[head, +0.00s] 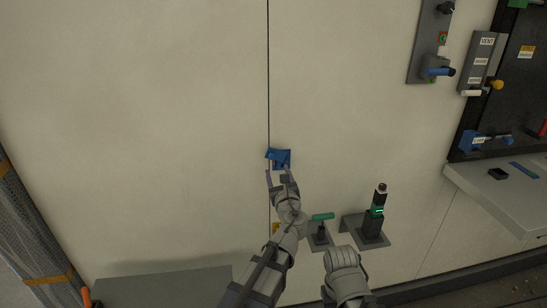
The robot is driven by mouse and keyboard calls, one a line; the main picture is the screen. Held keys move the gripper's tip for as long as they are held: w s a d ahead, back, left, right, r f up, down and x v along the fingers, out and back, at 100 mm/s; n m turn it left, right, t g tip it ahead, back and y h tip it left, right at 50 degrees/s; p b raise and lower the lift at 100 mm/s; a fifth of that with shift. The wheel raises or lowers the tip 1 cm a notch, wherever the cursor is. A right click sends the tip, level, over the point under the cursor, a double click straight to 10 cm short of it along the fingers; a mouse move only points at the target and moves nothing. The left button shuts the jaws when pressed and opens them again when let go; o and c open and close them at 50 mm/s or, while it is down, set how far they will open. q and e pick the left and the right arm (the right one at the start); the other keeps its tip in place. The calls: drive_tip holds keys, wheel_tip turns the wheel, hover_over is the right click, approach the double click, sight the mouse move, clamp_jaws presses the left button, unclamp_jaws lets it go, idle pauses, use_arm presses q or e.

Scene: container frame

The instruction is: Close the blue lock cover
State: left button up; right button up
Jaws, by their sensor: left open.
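The blue lock cover (278,154) is a small blue piece on the pale wall, beside the dark vertical seam, near the middle of the head view. It looks tilted, with a blue part (285,165) behind it at its lower right. My left gripper (281,174) is just below it, fingers pointing up and apart, with nothing visible between them. Whether a fingertip touches the blue piece cannot be told. My right arm shows at the bottom centre; its fingers are not visible.
A small shelf with a black and green device (376,215) stands right of my left arm, beside a green-handled item (323,217). A grey panel with a blue handle (437,71) is at upper right. A grey ledge (495,195) juts out at right. The wall left of the seam is clear.

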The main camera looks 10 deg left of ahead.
sight(273, 158)
use_arm(q)
drive_tip(key=shift+w, duration=0.1)
drive_tip(key=x, duration=0.7)
drive_tip(key=shift+w+a, duration=0.2)
drive_tip(key=shift+w, duration=0.1)
drive_tip(key=shift+c, duration=0.3)
clamp_jaws()
